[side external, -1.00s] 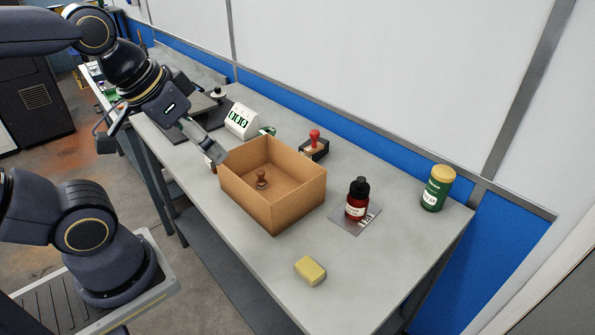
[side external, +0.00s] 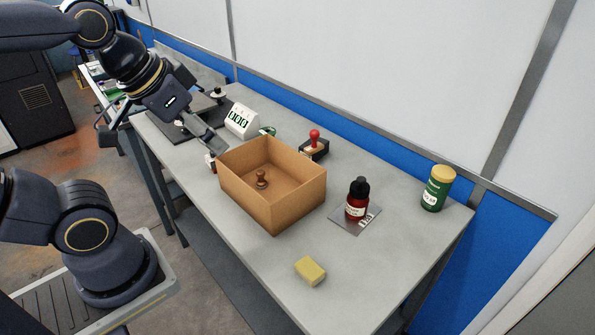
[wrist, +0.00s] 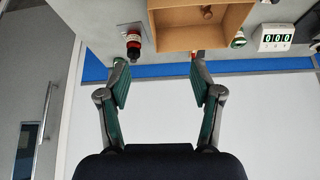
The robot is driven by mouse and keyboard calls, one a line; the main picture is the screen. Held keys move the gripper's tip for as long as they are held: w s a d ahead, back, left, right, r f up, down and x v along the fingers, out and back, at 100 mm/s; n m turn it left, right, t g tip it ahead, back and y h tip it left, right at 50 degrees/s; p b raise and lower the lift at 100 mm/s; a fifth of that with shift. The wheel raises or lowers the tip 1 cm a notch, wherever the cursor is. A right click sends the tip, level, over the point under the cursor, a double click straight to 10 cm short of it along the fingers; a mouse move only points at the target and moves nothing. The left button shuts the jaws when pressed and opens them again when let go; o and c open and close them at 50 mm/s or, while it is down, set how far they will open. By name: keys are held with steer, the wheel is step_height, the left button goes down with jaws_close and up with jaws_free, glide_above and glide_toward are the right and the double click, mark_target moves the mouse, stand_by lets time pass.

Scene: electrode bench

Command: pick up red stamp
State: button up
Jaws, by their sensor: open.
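The red stamp (side external: 314,136) has a red knob handle and stands on a dark holder (side external: 318,154) behind the cardboard box, near the wall. In the wrist view a small bit of red (wrist: 200,53) shows beside the right finger; I cannot tell for sure that it is the stamp. My gripper (side external: 218,148) is at the far left end of the box, left of the stamp and apart from it. In the wrist view my gripper (wrist: 160,74) has its fingers spread wide with nothing between them.
The open cardboard box (side external: 285,207) holds a brown stamp (side external: 262,179). A red bottle (side external: 356,202) sits on a metal plate, with a green jar (side external: 438,190) to its right and a yellow sponge (side external: 310,270) in front. A white counter (side external: 242,120) stands behind the box. The wall borders the bench.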

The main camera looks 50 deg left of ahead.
steer(key=w+a+r+t, duration=0.1)
steer(key=w+r, duration=0.5)
steer(key=m+g+y, duration=0.2)
steer(key=g, duration=0.1)
glide_above(318, 133)
steer(key=s+d, duration=0.3)
steer(key=s, duration=0.1)
step_height(318, 133, down, 15)
steer(key=x, duration=1)
steer(key=shift+s+a, duration=0.15)
steer(key=shift+a, duration=0.15)
steer(key=shift+s+x, duration=0.15)
steer(key=shift+x, duration=1.4)
steer(key=shift+s+x, duration=0.15)
steer(key=shift+x, duration=1.4)
steer(key=shift+f, duration=0.1)
steer(key=shift+c, duration=0.3)
